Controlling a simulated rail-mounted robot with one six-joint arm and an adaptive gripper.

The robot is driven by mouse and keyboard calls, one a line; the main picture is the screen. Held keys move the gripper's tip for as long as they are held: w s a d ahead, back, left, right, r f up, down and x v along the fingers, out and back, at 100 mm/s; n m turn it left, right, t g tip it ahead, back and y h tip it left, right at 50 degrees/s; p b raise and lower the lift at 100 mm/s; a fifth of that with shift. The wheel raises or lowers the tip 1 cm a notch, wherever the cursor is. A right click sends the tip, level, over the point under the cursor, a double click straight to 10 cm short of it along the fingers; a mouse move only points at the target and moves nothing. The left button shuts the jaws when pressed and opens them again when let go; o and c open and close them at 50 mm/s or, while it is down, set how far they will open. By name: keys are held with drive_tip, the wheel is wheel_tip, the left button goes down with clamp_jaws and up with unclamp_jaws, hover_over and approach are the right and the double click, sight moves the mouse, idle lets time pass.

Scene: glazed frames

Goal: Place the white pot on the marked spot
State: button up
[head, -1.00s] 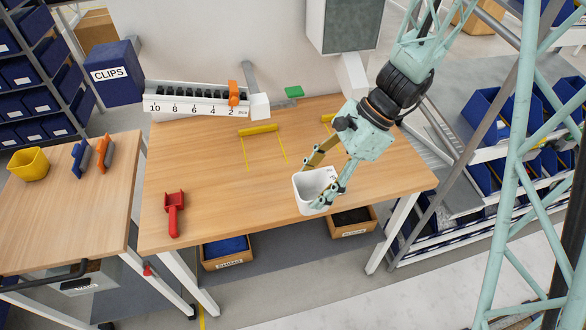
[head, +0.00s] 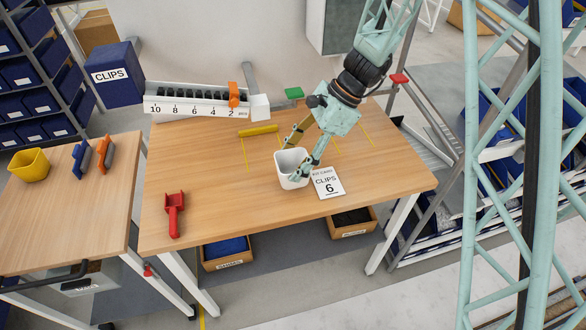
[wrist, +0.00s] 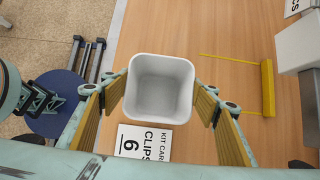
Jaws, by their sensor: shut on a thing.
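The white pot (head: 291,168) is an empty, square-rimmed tub, upright near the middle of the table. My gripper (head: 298,157) has its fingers on opposite sides of the pot and is shut on it; the wrist view also shows the pot (wrist: 160,85) between both fingers. I cannot tell if its base clears the table. Thin yellow lines run forward from a yellow bar (head: 258,131), outlining a spot behind and left of the pot. Other yellow lines (head: 368,132) lie to the right, partly behind my gripper.
A "CLIPS 6" kit card (head: 328,183) lies just right of the pot. A red scoop (head: 174,213) is at the table's left. The front middle of the wooden table (head: 235,215) is clear.

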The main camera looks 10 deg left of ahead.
sight(294, 168)
drive_tip(key=shift+f, duration=0.15)
drive_tip(key=shift+f, duration=1.6)
drive_tip(key=shift+f+b, duration=0.2)
drive_tip(key=shift+b, duration=0.2)
drive_tip(key=o, duration=0.9)
drive_tip(key=shift+r, duration=0.2)
drive_tip(key=shift+d+r, duration=0.1)
drive_tip(key=shift+r, duration=0.05)
drive_tip(key=shift+p+v, duration=0.85)
drive_tip(key=shift+v, duration=5)
